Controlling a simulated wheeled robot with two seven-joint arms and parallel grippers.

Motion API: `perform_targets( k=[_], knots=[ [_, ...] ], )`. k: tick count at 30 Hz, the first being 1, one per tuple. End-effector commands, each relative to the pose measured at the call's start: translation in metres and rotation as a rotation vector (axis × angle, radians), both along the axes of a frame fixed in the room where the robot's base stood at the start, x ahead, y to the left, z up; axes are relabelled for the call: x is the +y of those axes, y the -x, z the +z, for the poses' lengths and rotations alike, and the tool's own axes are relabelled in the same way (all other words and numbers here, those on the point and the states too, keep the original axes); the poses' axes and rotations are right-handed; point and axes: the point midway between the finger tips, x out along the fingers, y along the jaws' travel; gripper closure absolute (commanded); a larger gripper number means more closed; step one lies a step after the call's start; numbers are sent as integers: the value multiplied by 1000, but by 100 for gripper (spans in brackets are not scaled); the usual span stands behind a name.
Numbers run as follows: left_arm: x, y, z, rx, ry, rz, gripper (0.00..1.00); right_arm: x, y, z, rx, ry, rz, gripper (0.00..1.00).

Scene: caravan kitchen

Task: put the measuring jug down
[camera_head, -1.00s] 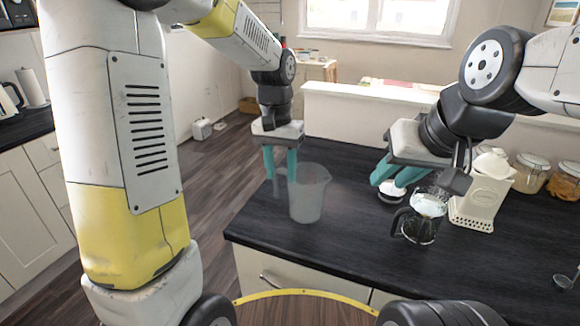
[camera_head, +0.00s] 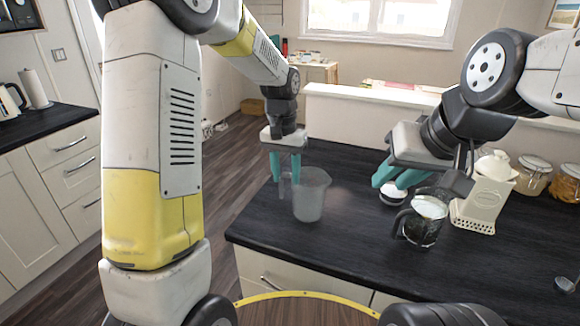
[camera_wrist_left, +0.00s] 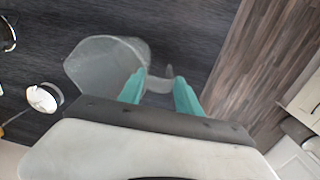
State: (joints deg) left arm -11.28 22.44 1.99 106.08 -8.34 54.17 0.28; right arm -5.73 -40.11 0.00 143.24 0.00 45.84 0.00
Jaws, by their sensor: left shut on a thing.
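The measuring jug (camera_head: 312,196), a clear greyish vessel, is upright over the dark countertop, near its left edge. I cannot tell whether its base touches the top. My left gripper (camera_head: 285,176) points down at the jug's left side, shut on its handle. In the left wrist view the handle (camera_wrist_left: 160,84) lies between the teal fingers of the gripper (camera_wrist_left: 160,92), and the jug's body (camera_wrist_left: 100,62) is beyond them. My right gripper (camera_head: 396,180) is open and empty above the counter, beside a dark glass pot and a small round white-topped item.
The dark counter (camera_head: 340,245) is clear in front of the jug. To its right are the glass pot (camera_head: 420,232) with white contents, the white-topped item (camera_head: 393,192), a cream canister (camera_head: 485,197) and glass jars (camera_head: 531,172). The floor (camera_head: 225,190) drops away left of the counter.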

Motion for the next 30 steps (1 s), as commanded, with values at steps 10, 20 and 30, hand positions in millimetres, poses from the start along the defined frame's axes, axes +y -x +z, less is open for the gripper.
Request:
perform_targets(
  k=[10, 20, 30],
  knots=[
    [0, 0, -2, 1, 0, 0, 38, 0, 0, 0, 0, 0, 0, 69],
    [1, -1, 18, -3, 1, 1, 38, 0, 0, 0, 0, 0, 0, 69],
    [4, -2, 90, -4, 1, 0, 38, 0, 0, 0, 0, 0, 0, 69]
  ],
)
